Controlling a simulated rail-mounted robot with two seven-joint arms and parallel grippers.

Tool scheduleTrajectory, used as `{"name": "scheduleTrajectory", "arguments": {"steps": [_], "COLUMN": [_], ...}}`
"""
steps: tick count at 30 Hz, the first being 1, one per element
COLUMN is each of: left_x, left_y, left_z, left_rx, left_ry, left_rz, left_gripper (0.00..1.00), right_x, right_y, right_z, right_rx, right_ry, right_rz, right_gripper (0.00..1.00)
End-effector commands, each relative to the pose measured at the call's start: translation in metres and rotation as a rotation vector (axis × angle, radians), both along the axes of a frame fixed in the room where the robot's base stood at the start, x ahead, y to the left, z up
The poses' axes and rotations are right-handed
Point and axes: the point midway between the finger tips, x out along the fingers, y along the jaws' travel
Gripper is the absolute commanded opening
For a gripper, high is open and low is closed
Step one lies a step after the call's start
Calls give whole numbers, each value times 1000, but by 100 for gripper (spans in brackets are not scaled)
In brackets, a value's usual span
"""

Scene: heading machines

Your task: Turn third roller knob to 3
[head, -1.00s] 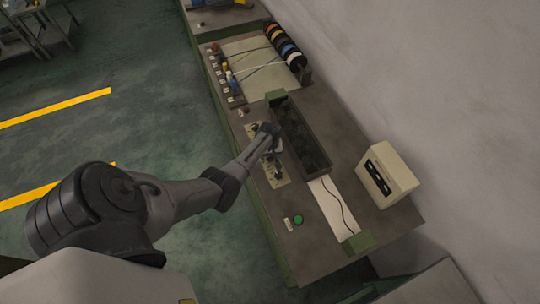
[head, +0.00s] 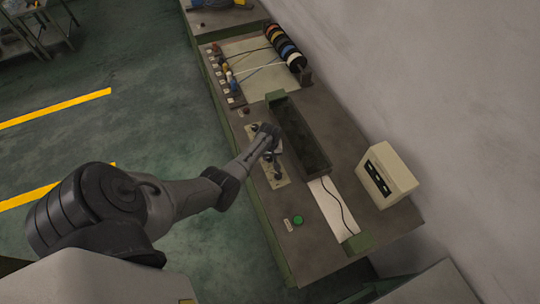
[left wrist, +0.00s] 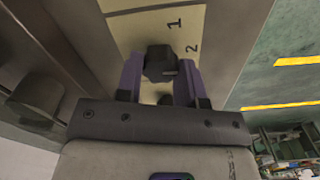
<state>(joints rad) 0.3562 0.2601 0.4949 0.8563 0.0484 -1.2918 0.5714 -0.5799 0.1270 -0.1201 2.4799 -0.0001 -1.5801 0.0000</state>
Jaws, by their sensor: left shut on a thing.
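My left gripper (head: 268,143) is over the cream knob panel (head: 268,172) on the machine top. In the left wrist view, its two purple fingers (left wrist: 158,78) stand on either side of a dark knob (left wrist: 158,62) and are shut on it. Part of another dark knob (left wrist: 165,98) shows between the fingers, nearer the gripper body. In the head view a dark knob (head: 277,170) sits just below the gripper. The held knob's pointer direction cannot be told. My right gripper is not in view.
A dark open trough (head: 303,138) lies right beside the panel. A green button (head: 298,219) is on the near machine top. A cream box (head: 388,175) stands at the right, and coloured spools (head: 284,45) are at the far end.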

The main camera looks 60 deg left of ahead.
Motion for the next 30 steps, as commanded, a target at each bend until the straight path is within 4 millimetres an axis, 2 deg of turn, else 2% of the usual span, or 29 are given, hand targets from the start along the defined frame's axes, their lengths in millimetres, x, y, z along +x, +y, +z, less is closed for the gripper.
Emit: {"name": "scheduleTrajectory", "arguments": {"steps": [15,30], "left_x": [-1,0], "left_y": [0,0], "left_z": [1,0], "left_rx": [0,0], "left_ry": [3,2], "left_rz": [-440,-837], "left_gripper": [11,11], "right_x": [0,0], "right_y": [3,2], "right_z": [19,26], "right_rx": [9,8], "right_ry": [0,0], "right_rz": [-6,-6], "right_gripper": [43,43]}}
